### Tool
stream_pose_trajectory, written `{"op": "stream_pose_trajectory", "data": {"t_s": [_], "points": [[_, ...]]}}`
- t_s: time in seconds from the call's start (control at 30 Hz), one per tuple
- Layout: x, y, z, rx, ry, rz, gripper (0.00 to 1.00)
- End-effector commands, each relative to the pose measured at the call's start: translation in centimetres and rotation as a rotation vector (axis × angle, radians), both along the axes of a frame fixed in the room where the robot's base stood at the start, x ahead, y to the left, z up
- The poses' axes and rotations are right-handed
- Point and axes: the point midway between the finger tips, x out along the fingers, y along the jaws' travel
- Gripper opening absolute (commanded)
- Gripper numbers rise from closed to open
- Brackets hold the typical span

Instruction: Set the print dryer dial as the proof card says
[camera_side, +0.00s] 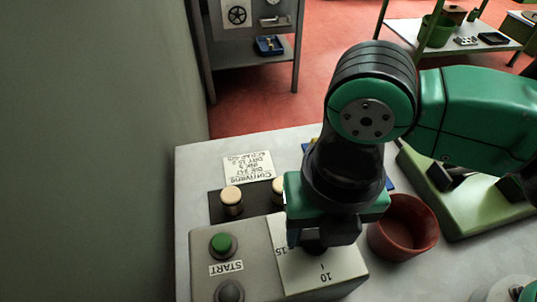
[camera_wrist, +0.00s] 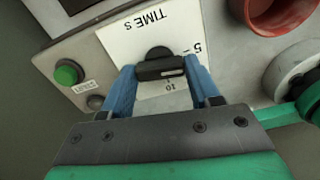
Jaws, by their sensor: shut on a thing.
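The dryer box (camera_side: 262,262) is grey, with a white dial plate (camera_side: 320,268) on top; "15" and "10" show on it. In the wrist view the plate (camera_wrist: 122,45) reads "TIME s", with "5" and "10" marks. The black dial knob (camera_wrist: 160,68) is between the blue fingers of my gripper (camera_wrist: 160,76), which is shut on it. The pale line on the knob lies near the "10". In the side view my gripper (camera_side: 318,240) hides most of the knob. The proof card (camera_side: 248,168) lies behind the box, upside down; one line seems to say "DRY 15", the rest is unclear.
A green button (camera_side: 222,243) labelled START and a dark button (camera_side: 229,291) are on the box. Cork stoppers (camera_side: 232,196) stand on a dark holder behind it. A red pot (camera_side: 403,228) stands close to the right of my gripper. A wall is at the left.

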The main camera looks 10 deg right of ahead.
Motion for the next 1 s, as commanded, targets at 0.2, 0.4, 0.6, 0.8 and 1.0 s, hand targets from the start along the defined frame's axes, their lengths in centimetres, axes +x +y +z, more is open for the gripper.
{"op": "stream_pose_trajectory", "data": {"t_s": [0.2,0.4,0.6,0.8,1.0], "points": [[-0.01,0.01,0.02,-0.001,0.0,-0.189,0.02],[-0.01,0.01,0.02,-0.001,0.0,-0.379,0.02],[-0.01,0.01,0.02,-0.001,0.0,-0.569,0.02],[-0.02,0.01,0.02,-0.001,0.0,-0.759,0.02],[-0.02,0.01,0.02,-0.001,0.0,-0.949,0.02]]}}
